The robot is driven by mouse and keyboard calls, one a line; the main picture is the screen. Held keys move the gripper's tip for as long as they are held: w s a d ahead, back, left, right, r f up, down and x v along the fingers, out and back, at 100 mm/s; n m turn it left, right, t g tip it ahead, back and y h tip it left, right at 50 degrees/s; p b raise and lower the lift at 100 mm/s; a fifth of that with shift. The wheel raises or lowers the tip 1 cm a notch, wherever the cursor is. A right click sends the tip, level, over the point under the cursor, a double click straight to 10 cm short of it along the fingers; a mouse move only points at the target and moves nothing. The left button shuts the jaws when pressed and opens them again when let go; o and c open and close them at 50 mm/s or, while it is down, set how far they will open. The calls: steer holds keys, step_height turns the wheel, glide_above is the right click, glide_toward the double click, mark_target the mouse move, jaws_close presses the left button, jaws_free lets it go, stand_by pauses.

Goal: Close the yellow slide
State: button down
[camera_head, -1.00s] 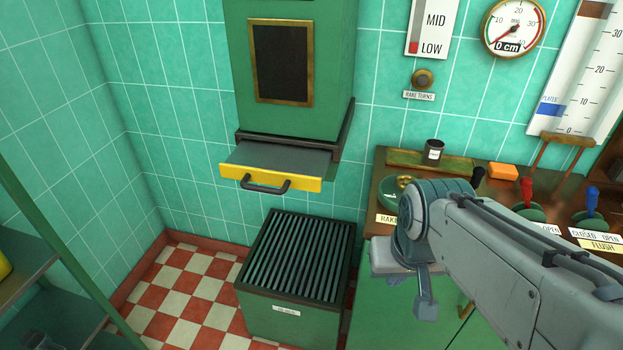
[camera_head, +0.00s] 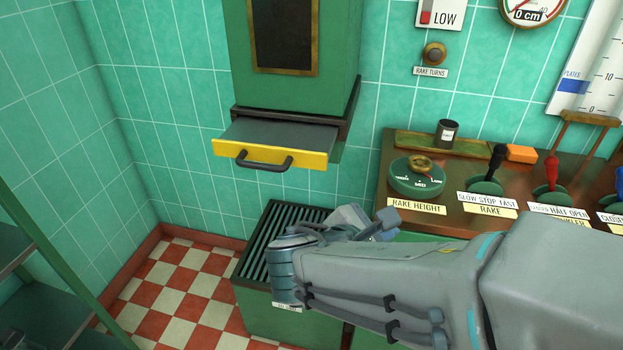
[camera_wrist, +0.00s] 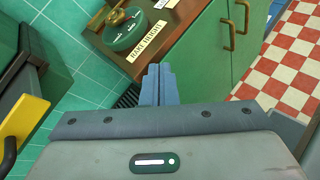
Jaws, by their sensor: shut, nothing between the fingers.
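The yellow slide (camera_head: 270,152) is a flat grey plate with a yellow front and a dark handle (camera_head: 265,161). It sticks out from the bottom of the green wall-mounted hopper (camera_head: 295,60). In the wrist view the yellow front (camera_wrist: 22,120) shows at the left edge, with part of its dark handle. My gripper (camera_head: 385,222) is below and to the right of the slide, apart from it, in front of the control desk. In the wrist view its fingers (camera_wrist: 158,85) are together and empty.
A slatted green box (camera_head: 280,228) stands on the floor below the slide. The control desk (camera_head: 455,215) with the rake height dial (camera_head: 418,174) and several levers stands to the right. A green shelf rack (camera_head: 40,270) is at the left. Checkered floor lies between.

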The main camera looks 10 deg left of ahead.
steer(key=a+n+t+y+b, duration=0.25)
steer(key=a+n+t, duration=0.3)
steer(key=a, duration=0.35)
steer(key=n+t+y, duration=0.2)
steer(key=n+y, duration=0.2)
steer(key=n, duration=0.2)
glide_toward(311, 162)
steer(key=w, duration=0.7)
steer(key=shift+d, duration=0.3)
